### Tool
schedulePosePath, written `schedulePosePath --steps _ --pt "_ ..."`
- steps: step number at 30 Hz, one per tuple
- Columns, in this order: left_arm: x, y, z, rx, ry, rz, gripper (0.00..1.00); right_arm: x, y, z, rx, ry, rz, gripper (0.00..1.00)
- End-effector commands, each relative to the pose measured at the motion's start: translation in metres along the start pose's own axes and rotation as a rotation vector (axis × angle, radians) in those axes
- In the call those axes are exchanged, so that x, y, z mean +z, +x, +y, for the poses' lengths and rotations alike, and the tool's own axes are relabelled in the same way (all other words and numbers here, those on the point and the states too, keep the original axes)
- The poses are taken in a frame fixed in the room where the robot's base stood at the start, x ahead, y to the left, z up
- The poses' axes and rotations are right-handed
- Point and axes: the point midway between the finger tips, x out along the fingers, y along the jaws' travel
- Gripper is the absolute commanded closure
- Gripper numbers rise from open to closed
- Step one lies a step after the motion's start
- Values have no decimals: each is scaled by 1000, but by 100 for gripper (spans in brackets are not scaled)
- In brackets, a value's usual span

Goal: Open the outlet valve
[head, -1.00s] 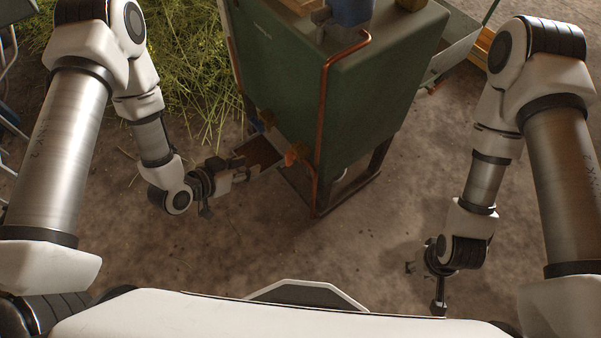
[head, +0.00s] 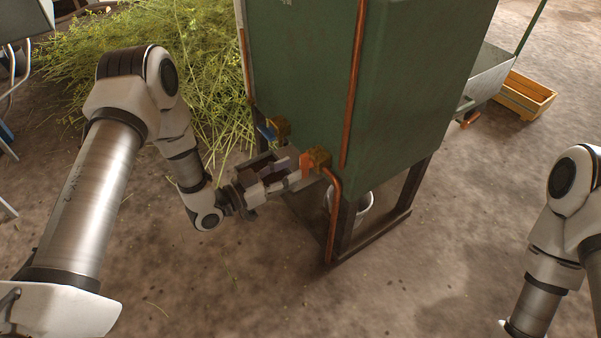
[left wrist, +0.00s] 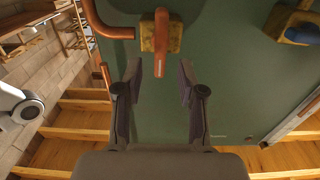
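The outlet valve has a brass body (head: 320,157) and an orange handle (head: 306,166), low on the front of the green still tank (head: 405,100). A copper pipe (head: 335,210) runs down from it. In the left wrist view the orange handle (left wrist: 162,45) points from its brass body (left wrist: 148,37) towards my left gripper (left wrist: 161,78). The two dark fingers are spread, one on either side of the handle's end, with gaps showing. In the head view my left gripper (head: 285,178) is beside the handle; contact cannot be told. My right gripper is out of view.
A second valve with a blue handle (head: 268,132) sits left of the orange one. A white bucket (head: 362,203) stands under the tank between dark legs (head: 408,190). Cut herbs (head: 150,70) lie behind left; a wooden crate (head: 525,95) is at right. The front floor is clear.

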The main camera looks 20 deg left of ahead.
Motion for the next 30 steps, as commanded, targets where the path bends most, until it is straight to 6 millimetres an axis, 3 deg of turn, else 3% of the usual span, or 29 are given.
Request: schedulePosePath --steps 1,6,14,18,30 --pt "4 10 2 5 3 1 61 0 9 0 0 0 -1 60" --pt "3 34 1 2 0 0 61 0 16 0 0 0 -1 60" --pt "0 38 0 -2 -2 -1 61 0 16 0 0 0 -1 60" --pt "1 38 0 -1 -2 -1 100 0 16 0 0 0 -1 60" --pt "0 38 0 -1 23 -1 100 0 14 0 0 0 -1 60"
